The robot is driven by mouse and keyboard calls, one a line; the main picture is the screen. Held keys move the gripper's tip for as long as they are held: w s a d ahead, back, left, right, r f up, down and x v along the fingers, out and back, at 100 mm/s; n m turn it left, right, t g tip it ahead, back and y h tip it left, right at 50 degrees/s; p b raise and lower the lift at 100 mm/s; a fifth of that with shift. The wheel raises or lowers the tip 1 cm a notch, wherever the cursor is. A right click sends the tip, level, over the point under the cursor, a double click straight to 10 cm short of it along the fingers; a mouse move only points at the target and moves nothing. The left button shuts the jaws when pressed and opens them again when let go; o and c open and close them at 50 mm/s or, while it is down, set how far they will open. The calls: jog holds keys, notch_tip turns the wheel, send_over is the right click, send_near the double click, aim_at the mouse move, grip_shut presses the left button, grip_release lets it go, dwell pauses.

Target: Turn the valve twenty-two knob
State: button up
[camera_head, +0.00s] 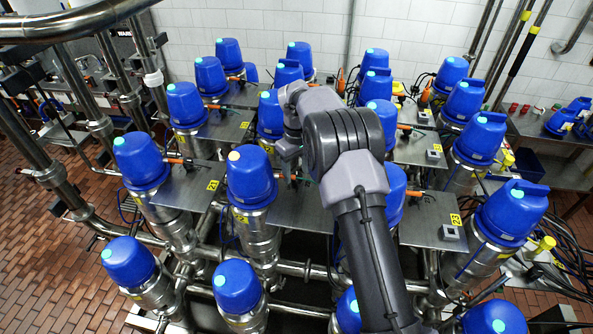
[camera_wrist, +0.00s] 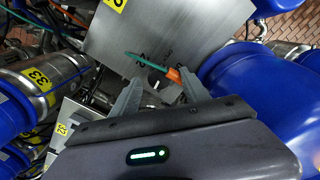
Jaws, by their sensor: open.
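In the head view, one blue valve cap (camera_head: 250,180) carries a yellow light, unlike the cyan lights on the others. A yellow label on its body below is too small to read surely. My gripper (camera_head: 288,158) is just right of this cap, above a metal plate (camera_head: 297,211). In the wrist view, my gripper (camera_wrist: 163,88) is open and empty over a metal plate (camera_wrist: 170,35). An orange connector with a green cable (camera_wrist: 150,65) shows between and beyond its fingers. A yellow plate label (camera_wrist: 115,4) is cut off at the top. I cannot make out a knob.
Many blue-capped valves stand in rows around my arm. A plate marked 21 (camera_head: 187,190) is to the left and one marked 23 (camera_head: 430,222) to the right. A large blue cap (camera_wrist: 255,95) is close right of my gripper. Steel pipes (camera_head: 85,218) run along the left.

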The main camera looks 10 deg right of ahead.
jog(key=shift+d+f, duration=0.1)
jog(key=shift+f, duration=0.2)
jog(key=shift+c, duration=0.2)
grip_shut()
